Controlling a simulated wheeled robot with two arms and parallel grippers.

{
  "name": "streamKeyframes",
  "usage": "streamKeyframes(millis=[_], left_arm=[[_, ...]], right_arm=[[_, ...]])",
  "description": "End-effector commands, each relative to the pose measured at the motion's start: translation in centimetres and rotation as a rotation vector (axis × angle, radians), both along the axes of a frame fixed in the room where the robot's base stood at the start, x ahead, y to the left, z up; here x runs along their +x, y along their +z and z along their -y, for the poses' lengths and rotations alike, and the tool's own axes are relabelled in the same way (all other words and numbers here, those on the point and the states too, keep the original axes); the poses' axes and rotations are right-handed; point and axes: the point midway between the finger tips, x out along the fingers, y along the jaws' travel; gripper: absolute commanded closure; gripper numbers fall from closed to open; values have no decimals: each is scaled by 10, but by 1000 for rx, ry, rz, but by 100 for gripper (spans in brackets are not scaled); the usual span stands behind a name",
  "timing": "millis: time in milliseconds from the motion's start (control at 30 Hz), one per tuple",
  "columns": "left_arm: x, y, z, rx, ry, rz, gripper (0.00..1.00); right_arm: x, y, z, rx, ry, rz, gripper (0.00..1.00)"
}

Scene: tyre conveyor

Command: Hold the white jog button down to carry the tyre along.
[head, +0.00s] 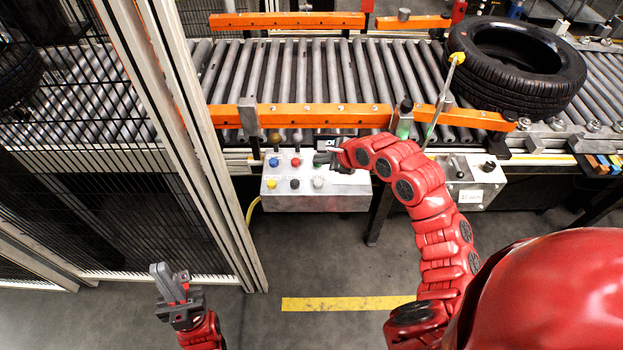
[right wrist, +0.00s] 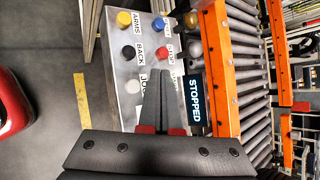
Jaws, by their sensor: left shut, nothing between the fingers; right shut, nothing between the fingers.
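The white jog button (head: 318,182) is on the front row of a grey control box, at its right end. In the right wrist view the white button (right wrist: 133,87) shows uncovered beside the label JOG. My right gripper (head: 324,158) is shut and empty over the box's back row, apart from the white button; in the right wrist view its fingers (right wrist: 153,80) lie to the right of it. The black tyre (head: 515,72) lies flat on the rollers at the right. My left gripper (head: 168,278) is shut and empty, low over the floor at the left.
The control box (head: 345,203) carries several coloured buttons. A display (right wrist: 195,88) reads STOPPED. Orange rails (head: 300,117) edge the roller conveyor (head: 310,75). A mesh fence with a pale post (head: 190,130) stands left. A second grey box (head: 472,180) sits right of my right arm.

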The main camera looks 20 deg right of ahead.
Motion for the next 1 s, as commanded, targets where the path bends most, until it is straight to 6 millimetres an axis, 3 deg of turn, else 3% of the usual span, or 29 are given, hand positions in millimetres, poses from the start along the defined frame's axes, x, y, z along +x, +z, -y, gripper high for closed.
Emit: streamKeyframes(millis=[133,567,767,1000], left_arm=[[0,1,0,0,0,0,100],[0,1,0,0,0,0,100],[0,-2,0,0,0,0,100],[0,-7,0,0,0,0,100]], right_arm=[[5,7,10,-41,-8,25,100],[6,4,10,-40,-8,25,100],[6,-9,10,-39,-9,25,100],[5,-41,10,-37,-10,21,100]])
